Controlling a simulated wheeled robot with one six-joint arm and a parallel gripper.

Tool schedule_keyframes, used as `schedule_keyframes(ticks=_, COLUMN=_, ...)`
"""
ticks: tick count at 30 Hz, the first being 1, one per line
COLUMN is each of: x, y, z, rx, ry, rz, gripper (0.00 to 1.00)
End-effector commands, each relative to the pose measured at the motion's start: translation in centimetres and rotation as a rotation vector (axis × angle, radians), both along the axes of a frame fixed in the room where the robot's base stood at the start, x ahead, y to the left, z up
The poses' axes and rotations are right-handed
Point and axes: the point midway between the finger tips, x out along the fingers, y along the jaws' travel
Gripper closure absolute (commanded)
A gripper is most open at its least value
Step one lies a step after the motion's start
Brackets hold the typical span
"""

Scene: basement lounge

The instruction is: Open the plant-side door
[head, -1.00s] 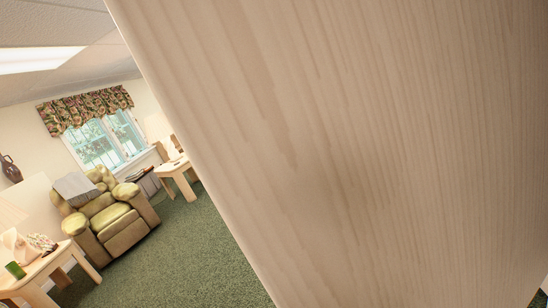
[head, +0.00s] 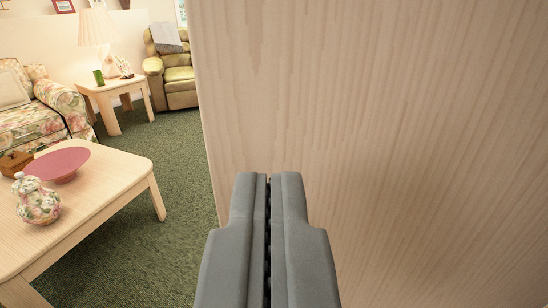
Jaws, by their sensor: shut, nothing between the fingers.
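A pale wood-grain panel (head: 390,110) fills the right part of the view, very close to me. Its left edge runs nearly upright. I cannot tell whether this panel is the plant-side door, and no handle or plant shows on it or beside it. My gripper (head: 270,178) points forward at the lower middle, in front of the panel near its left edge. Its two grey fingers are shut with nothing between them. I cannot tell whether the fingertips touch the panel.
Behind stand a floral sofa (head: 38,122), a side table (head: 112,91) with a lamp (head: 97,28), and a green armchair (head: 178,75). Green carpet (head: 185,165) lies clear between.

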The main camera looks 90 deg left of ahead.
Motion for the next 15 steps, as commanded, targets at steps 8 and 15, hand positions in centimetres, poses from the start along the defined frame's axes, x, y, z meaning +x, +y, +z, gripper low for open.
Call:
schedule_keyframes(ticks=8, x=0.2, y=4.7, z=0.0, rx=-0.001, ry=0.001, rz=0.001, gripper=1.00)
schedule_keyframes(ticks=15, x=0.4, y=8.5, z=0.0, rx=-0.001, ry=0.002, rz=0.001, gripper=1.00)
